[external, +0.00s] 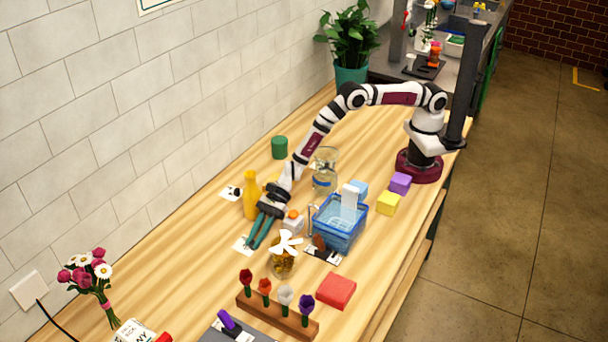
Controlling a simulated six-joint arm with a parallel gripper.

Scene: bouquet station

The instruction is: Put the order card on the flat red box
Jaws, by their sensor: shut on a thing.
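The flat red box (337,290) lies on the table at the front right, beside the wooden flower rack, with nothing on top. My gripper (256,245) has teal fingers pointing down at the middle of the table, left of the blue basket. It is shut on a small white card (241,243) with dark marks, which seems to be the order card. The fingers hide part of it, and I cannot tell whether it is lifted off the table.
A yellow bottle (251,196) stands close behind my gripper. A jar with a white flower (284,256) stands between my gripper and the red box. The blue basket (340,224) is to the right, and the wooden rack (277,315) with several flowers is in front.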

